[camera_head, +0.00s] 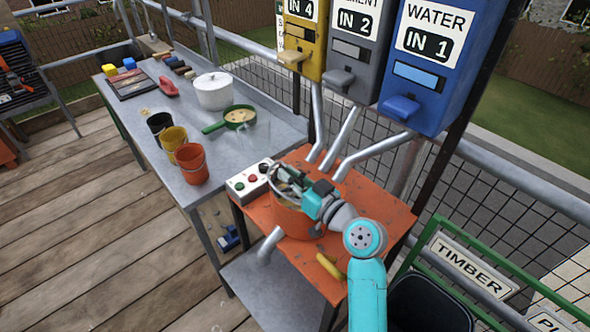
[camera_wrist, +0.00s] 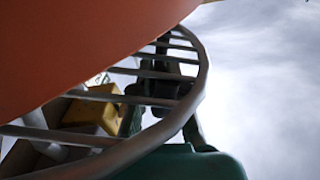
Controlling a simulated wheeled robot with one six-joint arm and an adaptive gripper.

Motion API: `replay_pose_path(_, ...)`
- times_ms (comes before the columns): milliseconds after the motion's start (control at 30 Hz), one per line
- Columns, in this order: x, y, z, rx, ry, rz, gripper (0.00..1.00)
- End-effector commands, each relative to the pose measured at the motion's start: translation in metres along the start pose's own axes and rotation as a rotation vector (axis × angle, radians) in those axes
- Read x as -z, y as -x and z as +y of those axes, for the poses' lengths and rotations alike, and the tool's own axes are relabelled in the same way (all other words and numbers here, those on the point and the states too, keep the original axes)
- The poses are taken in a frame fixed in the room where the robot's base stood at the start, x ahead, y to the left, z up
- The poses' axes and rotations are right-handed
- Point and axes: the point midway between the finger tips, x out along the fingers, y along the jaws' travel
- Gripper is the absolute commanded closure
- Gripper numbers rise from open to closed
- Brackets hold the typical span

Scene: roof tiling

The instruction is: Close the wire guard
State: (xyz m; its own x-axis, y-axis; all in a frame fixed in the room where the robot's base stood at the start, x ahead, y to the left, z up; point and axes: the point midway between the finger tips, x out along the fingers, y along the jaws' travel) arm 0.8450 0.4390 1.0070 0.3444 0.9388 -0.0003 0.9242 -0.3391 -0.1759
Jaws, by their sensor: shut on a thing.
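The wire guard (camera_head: 284,186) is a grey ring with bars at the top of the orange mixer drum (camera_head: 291,219) on the orange stand. In the wrist view, the guard's curved rim (camera_wrist: 203,75) and several parallel bars cross the picture beside a large orange surface (camera_wrist: 80,45). My gripper (camera_head: 290,182) reaches in from the right over the drum. It is shut on the guard; its dark fingers show behind the bars in the wrist view (camera_wrist: 150,90). The exact grip point is partly hidden, and I cannot tell the guard's angle.
A control box (camera_head: 249,180) with coloured buttons stands left of the drum. Chutes from the dispensers (camera_head: 425,65) come down behind it. A yellow handle (camera_head: 330,266) is at the stand's front.

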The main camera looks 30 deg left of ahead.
Motion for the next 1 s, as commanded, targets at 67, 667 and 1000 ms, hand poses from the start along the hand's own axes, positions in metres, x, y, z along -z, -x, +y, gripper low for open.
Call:
replay_pose_path(67, -0.0035, 0.0003, -0.0016, -0.001, -0.005, -0.001, 1.00)
replay_pose_path(667, -0.0094, 0.0003, -0.0054, 0.000, -0.008, -0.001, 1.00)
replay_pose_path(1000, -0.0090, 0.0002, -0.0054, 0.000, -0.008, -0.001, 0.61)
